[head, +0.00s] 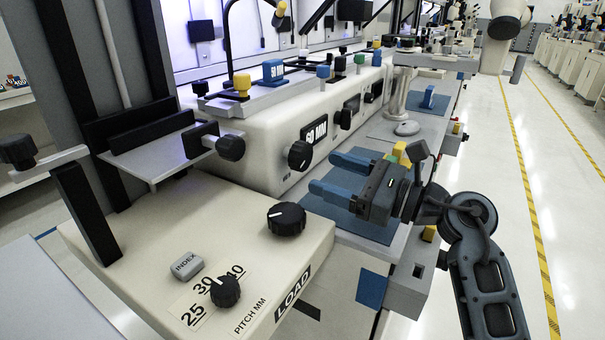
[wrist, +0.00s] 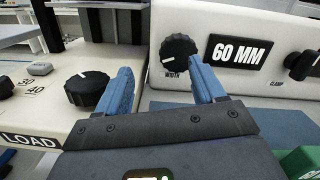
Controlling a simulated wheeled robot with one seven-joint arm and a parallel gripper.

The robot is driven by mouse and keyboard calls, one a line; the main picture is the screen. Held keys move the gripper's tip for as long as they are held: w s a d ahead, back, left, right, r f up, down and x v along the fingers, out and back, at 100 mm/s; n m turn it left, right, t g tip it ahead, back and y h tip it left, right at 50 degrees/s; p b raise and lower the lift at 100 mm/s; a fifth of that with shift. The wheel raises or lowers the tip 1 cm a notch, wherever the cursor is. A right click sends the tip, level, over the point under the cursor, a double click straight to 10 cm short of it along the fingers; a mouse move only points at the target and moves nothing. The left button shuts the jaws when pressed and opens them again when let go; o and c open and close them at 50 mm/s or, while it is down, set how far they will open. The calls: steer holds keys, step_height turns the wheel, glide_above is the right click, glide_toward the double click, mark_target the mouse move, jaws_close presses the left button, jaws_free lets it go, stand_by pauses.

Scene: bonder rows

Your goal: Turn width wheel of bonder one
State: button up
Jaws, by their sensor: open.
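The width wheel (wrist: 178,56) is a black ribbed knob with a white mark, labelled WIDTH, on the white front panel of the bonder. It also shows in the head view (head: 300,155), left of the display reading 60 MM (head: 314,130). My gripper (head: 326,173) has blue fingers spread open and empty, pointing left toward the panel. In the head view it is right of the wheel and apart from it. In the wrist view my gripper (wrist: 160,66) has the wheel beyond its fingers, close to the right fingertip, which overlaps the wheel's right edge.
A lower load unit juts out at left with a black knob (head: 286,218), a pitch knob (head: 225,291) and a grey INDEX button (head: 187,265). A clamp knob (wrist: 302,65) is right of the display. Blue mats (head: 345,215) lie below my gripper. The aisle at right is clear.

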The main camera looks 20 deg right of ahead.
mark_target(307, 159)
steer(key=shift+w+d+f+n+h, duration=0.15)
steer(key=shift+w+d+n+h, duration=0.4)
steer(key=shift+w+d, duration=0.35)
steer(key=shift+w, duration=0.2)
steer(key=x, duration=0.7)
steer(key=shift+w+a, duration=0.15)
steer(key=c, duration=0.7)
steer(key=shift+p, duration=0.35)
